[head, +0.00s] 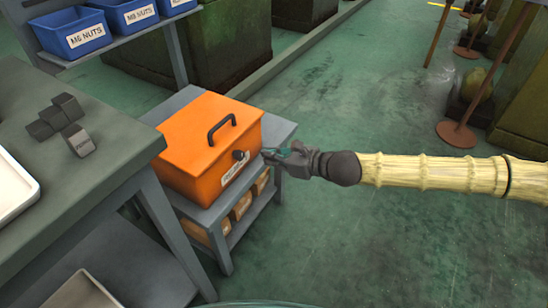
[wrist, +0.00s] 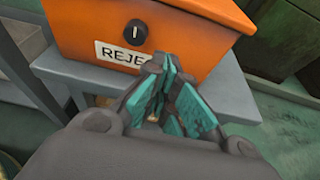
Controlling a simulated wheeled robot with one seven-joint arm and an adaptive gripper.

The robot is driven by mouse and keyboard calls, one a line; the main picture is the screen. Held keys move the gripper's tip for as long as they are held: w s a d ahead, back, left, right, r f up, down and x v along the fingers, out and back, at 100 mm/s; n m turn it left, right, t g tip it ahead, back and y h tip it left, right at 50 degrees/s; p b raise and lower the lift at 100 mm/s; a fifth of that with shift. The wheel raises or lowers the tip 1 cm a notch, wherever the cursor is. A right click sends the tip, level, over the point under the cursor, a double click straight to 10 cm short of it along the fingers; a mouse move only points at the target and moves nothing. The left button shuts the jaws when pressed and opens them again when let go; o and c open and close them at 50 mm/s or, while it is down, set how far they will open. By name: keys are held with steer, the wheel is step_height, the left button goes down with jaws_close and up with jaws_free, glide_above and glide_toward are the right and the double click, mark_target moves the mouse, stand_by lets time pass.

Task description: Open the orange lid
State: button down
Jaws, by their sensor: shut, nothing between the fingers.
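The orange box (head: 190,165) stands on a small grey stand. Its orange lid (head: 200,128) is closed and has a dark bar handle (head: 221,130) on top. In the wrist view the box front (wrist: 200,58) shows a dark keyhole disc (wrist: 135,32) and a white label reading "REJE", partly hidden by my fingers. My gripper (head: 268,152) comes in from the right, at the front of the box near its label and lock. In the wrist view my gripper (wrist: 163,72) has its teal-padded fingertips together, with nothing held. Whether they touch the box, I cannot tell.
The grey stand (head: 281,132) holds several cardboard-coloured bins on its lower shelf. A grey workbench (head: 110,175) with dark blocks (head: 58,117) and a white tray (head: 20,187) stands left. Blue nut bins (head: 72,32) sit behind. Green floor is open at right.

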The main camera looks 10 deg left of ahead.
mark_target(242, 142)
steer(key=b+x, duration=0.1)
steer(key=x, duration=0.6)
steer(key=shift+a+f, duration=0.15)
steer(key=shift+d+r+b, duration=0.2)
steer(key=shift+r+b, duration=0.1)
steer(key=shift+r, duration=1.85)
steer(key=shift+r, duration=0.15)
